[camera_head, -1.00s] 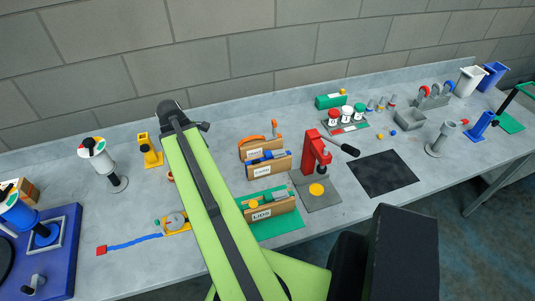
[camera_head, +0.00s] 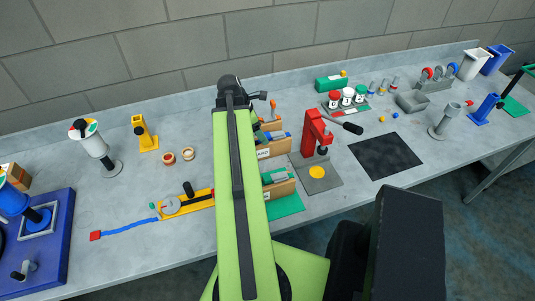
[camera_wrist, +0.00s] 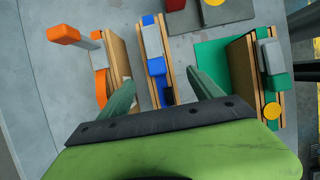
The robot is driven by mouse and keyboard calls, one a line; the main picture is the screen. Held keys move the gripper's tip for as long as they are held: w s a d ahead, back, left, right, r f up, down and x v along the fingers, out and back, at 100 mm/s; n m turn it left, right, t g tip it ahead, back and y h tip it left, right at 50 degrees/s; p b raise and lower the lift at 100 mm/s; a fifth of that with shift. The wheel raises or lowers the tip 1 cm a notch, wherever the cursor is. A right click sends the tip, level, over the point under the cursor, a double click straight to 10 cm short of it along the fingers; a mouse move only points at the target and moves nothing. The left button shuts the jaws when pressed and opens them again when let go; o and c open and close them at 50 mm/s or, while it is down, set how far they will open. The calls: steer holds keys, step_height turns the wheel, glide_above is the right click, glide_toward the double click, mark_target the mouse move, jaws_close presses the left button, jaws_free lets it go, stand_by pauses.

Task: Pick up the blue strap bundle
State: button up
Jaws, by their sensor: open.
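My gripper (camera_wrist: 160,80) shows in the wrist view with its two green fingers apart and nothing held between them. A blue piece (camera_wrist: 156,68) with a grey part beside it lies in the middle wooden holder (camera_wrist: 146,40), ahead of and between the fingertips. I cannot tell for sure whether this is a strap bundle. In the head view my arm hides part of the holders.
An orange-handled tool (camera_wrist: 63,34) stands in the left holder in the wrist view. A green mat (camera_wrist: 212,62) and another holder (camera_wrist: 240,68) are at right. A red press (camera_head: 315,132) stands close by. A black mat (camera_head: 385,157) is bare.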

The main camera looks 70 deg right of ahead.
mark_target(267, 146)
steer(key=b+x, duration=0.1)
steer(key=x, duration=0.2)
steer(key=shift+w+a, duration=0.1)
steer(key=shift+w, duration=0.1)
steer(key=shift+s+f+b, duration=0.15)
steer(key=shift+f+b, duration=0.1)
steer(key=shift+b, duration=0.1)
steer(key=shift+r, duration=0.1)
steer(key=b+x, duration=0.4)
steer(key=x, duration=0.1)
steer(key=shift+d+f+b, duration=0.2)
steer(key=shift+d+b, duration=0.05)
steer(key=shift+b, duration=0.15)
steer(key=shift+r, duration=0.2)
jaws_close()
